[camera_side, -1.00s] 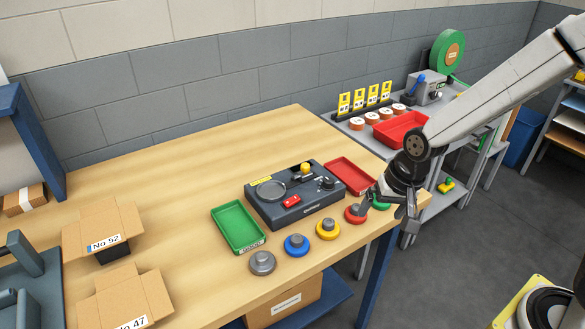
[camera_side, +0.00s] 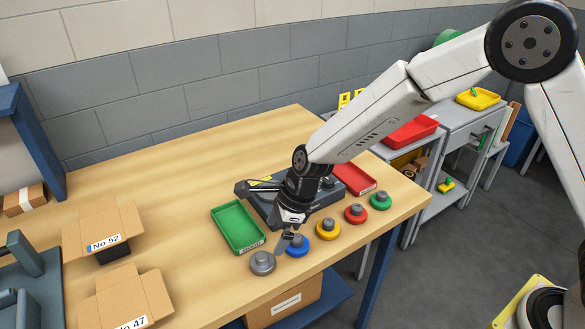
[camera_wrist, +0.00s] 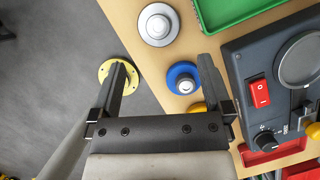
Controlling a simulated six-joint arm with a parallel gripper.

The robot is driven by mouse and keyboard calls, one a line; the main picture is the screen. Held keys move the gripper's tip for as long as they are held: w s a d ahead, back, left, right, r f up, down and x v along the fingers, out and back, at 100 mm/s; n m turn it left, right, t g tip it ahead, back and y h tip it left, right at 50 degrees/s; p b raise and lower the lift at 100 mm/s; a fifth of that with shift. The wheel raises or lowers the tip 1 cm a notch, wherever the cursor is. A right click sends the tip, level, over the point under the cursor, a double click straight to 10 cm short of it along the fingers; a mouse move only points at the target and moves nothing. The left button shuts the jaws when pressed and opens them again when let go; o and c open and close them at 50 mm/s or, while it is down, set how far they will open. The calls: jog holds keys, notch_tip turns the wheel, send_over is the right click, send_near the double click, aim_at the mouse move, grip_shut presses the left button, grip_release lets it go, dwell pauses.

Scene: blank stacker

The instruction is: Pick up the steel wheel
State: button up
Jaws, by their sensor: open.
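The steel wheel (camera_side: 262,262) is a grey disc with a raised hub, lying on the table near its front edge, left of the blue wheel (camera_side: 297,246). In the wrist view the steel wheel (camera_wrist: 158,24) is at the top, ahead of the fingers and clear of them. My gripper (camera_side: 288,236) is open and empty, above the table just behind the blue wheel and to the right of the steel wheel. In the wrist view my gripper (camera_wrist: 165,85) shows two spread fingers, the right one close to the blue wheel (camera_wrist: 183,78).
The yellow wheel (camera_side: 328,229), red wheel (camera_side: 356,213) and green wheel (camera_side: 380,200) continue the row rightward. A green tray (camera_side: 238,228) stands behind the steel wheel. A dark machine with a red switch (camera_wrist: 260,92) is partly behind my arm. A red tray (camera_side: 353,179) is beyond it.

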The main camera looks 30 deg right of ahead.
aim_at(262, 255)
jog(key=shift+a+f+m, duration=0.1)
jog(key=shift+a+m, duration=0.2)
jog(key=shift+a, duration=0.05)
jog(key=shift+w+f, duration=0.1)
jog(key=shift+x, duration=1.2)
jog(key=shift+a+f, duration=0.1)
jog(key=shift+f, duration=0.05)
jog(key=shift+x, duration=2.4)
jog(key=c, duration=1.3)
jog(key=shift+c, duration=0.2)
